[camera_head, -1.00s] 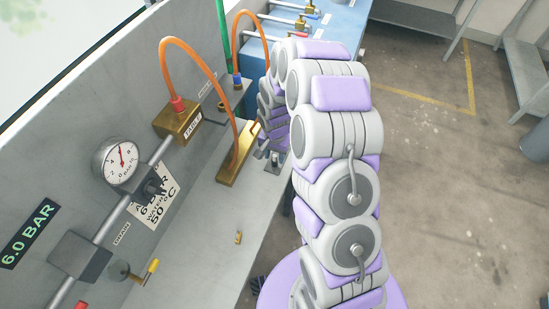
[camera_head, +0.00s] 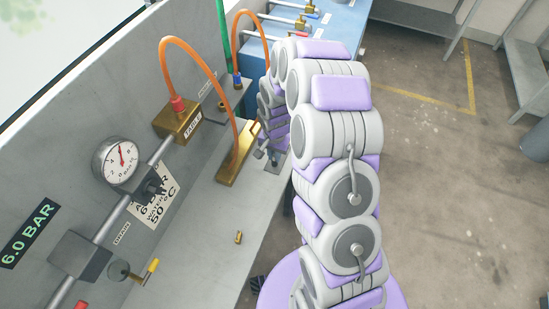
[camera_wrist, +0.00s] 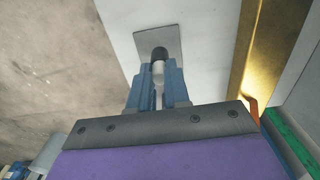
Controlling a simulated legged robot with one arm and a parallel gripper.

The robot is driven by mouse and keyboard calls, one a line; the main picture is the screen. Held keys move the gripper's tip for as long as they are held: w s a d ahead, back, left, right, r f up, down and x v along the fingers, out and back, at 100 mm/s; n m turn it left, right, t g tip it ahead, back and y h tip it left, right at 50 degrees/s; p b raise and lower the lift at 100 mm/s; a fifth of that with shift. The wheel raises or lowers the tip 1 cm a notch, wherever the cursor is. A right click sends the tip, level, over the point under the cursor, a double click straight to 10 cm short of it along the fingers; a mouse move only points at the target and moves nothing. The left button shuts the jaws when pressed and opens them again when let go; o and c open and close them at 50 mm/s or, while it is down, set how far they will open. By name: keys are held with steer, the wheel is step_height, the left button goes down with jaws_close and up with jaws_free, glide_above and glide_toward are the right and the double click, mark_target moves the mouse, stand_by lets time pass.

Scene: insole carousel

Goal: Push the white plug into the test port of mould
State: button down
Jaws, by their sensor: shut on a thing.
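My gripper (camera_wrist: 157,90) shows in the wrist view with its blue fingers close together on the white plug (camera_wrist: 157,72). The plug points away from the wrist, towards a dark round part (camera_wrist: 160,53) on a small grey square plate (camera_wrist: 171,41). The plug's far end meets the dark part in the picture; I cannot tell whether this is the test port or how deep the plug sits. In the head view, my gripper (camera_head: 267,150) is low over the bench beside the brass bar, and my arm partly hides this spot.
A brass bar (camera_head: 230,172) with an orange hose (camera_head: 248,62) stands just left of my gripper. A small brass piece (camera_head: 238,237) lies on the grey bench (camera_head: 215,225). A gauge (camera_head: 116,161) and pipes line the panel. Open floor (camera_head: 450,180) lies to the right.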

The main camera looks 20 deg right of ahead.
steer(key=shift+r, duration=0.1)
steer(key=shift+r+p, duration=1.05)
steer(key=shift+r, duration=1.85)
steer(key=shift+r, duration=0.1)
step_height(320, 180, up, 7)
steer(key=p, duration=0.2)
